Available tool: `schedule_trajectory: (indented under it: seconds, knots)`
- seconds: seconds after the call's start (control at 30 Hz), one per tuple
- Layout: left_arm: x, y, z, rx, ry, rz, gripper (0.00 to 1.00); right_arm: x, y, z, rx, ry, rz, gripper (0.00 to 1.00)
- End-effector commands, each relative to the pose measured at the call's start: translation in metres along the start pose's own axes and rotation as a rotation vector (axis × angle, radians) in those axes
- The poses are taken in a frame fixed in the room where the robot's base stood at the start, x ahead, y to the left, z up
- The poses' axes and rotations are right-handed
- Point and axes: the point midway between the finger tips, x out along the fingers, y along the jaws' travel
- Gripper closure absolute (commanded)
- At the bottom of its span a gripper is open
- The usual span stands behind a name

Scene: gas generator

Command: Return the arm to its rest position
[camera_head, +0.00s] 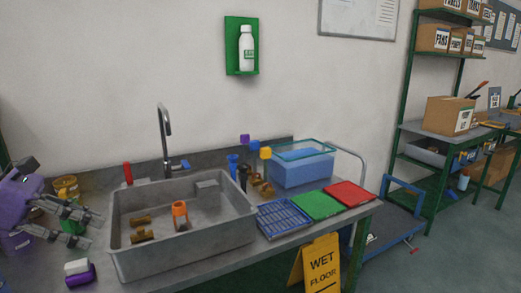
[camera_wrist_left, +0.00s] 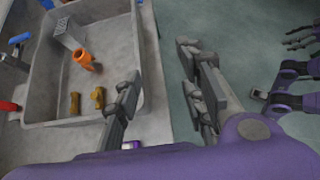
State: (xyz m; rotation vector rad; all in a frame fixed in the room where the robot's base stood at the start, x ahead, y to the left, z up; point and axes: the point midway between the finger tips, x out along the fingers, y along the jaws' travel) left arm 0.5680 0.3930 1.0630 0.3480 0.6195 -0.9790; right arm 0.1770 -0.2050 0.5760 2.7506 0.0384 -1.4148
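My left gripper (camera_head: 76,226) is at the left edge of the head view, left of the grey sink (camera_head: 118,205) and above the counter. Its two dark fingers are spread with nothing between them. The left wrist view also shows it open and empty (camera_wrist_left: 160,75), with one finger over the sink's edge and the other over the floor. A purple arm with dark fingers, my right gripper (camera_wrist_left: 285,68), shows at the right edge of the left wrist view. Its fingers look apart and nothing is seen in them. It is not in the head view.
In the sink lie an orange fitting (camera_head: 180,214) and brass fittings (camera_head: 142,236). The faucet (camera_head: 165,135) rises behind. A purple-and-white item (camera_head: 78,272) lies near the gripper. A blue rack (camera_head: 283,217), green tray (camera_head: 317,205) and red tray (camera_head: 349,193) lie to the right.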

Motion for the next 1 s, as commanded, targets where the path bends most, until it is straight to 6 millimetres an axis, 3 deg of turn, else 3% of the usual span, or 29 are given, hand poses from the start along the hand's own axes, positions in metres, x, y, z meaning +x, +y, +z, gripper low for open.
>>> schedule_trajectory:
  seconds: [0.03, 0.37, 0.57, 0.67, 0.8, 0.97, 1.0]
  knots:
    - [0.017, -0.006, -0.018, -0.088, -0.051, -0.013, 0.62, 0.0, 0.0, -0.001, 0.0, 0.002, 0.0, 0.44]
    - [0.098, -0.045, -0.108, -0.754, -0.41, -0.026, 0.62, 0.004, -0.003, -0.016, 0.002, 0.029, -0.006, 0.44]
    - [0.148, -0.096, -0.203, -1.451, -0.696, 0.019, 0.62, 0.004, -0.002, -0.017, 0.0, 0.031, -0.004, 0.44]
    - [0.171, -0.135, -0.259, -1.848, -0.839, 0.07, 0.62, 0.003, -0.001, -0.012, -0.001, 0.021, -0.003, 0.44]
    - [0.2, -0.207, -0.33, -2.387, -1.018, 0.167, 0.62, 0.002, -0.001, -0.005, -0.001, 0.009, -0.002, 0.44]
    - [0.229, -0.292, -0.379, -2.873, -1.168, 0.281, 0.62, 0.002, 0.0, -0.001, -0.001, 0.002, -0.001, 0.44]
    - [0.234, -0.31, -0.386, 2.832, 1.14, -0.295, 0.62, 0.002, 0.0, -0.001, -0.001, 0.002, -0.001, 0.44]
